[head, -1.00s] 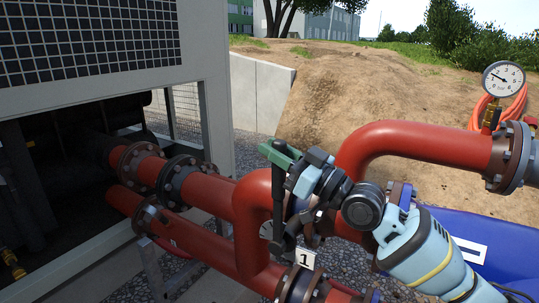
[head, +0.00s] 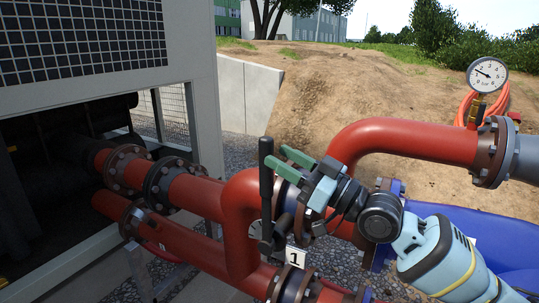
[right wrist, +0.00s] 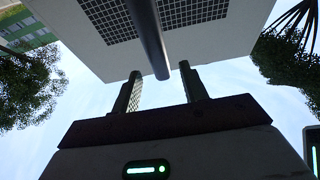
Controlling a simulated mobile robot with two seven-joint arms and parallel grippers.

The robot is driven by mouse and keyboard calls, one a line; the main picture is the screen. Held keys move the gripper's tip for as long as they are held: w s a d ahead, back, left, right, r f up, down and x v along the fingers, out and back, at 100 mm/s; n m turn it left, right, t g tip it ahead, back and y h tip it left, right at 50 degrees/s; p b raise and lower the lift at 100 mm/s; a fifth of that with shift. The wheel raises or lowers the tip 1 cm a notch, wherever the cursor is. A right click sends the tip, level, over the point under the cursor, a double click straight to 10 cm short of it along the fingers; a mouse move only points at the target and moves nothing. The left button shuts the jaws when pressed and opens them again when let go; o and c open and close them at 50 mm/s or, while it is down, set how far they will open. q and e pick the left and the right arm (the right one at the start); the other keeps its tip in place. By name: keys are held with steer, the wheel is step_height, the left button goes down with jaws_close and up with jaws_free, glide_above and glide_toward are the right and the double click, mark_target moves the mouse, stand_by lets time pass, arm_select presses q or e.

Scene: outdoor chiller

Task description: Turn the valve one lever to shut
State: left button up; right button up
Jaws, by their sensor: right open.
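The valve one lever (head: 266,185) is a black handle that stands nearly upright on the red pipework, just left of the white "1" label (head: 298,259). My right gripper (head: 277,160) is open, its two green fingers pointing left at the lever's upper part. In the head view the lever shows whole, with the fingers just right of it and apart from it. In the right wrist view the dark lever (right wrist: 150,40) comes down from the top, its end between the two spread fingers (right wrist: 160,85) in the picture. My left gripper is not in view.
Red pipes (head: 400,140) with flanges surround the valve. A pressure gauge (head: 487,74) stands at the upper right. The chiller housing (head: 200,90) fills the left. A blue object (head: 480,240) lies behind my right arm. Gravel and bare soil lie beyond.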

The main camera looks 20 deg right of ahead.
steer(key=shift+v, duration=1.15)
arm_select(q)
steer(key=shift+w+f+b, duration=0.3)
arm_select(e)
steer(key=shift+s+d+f, duration=0.15)
steer(key=shift+s+d, duration=0.05)
steer(key=shift+s, duration=0.1)
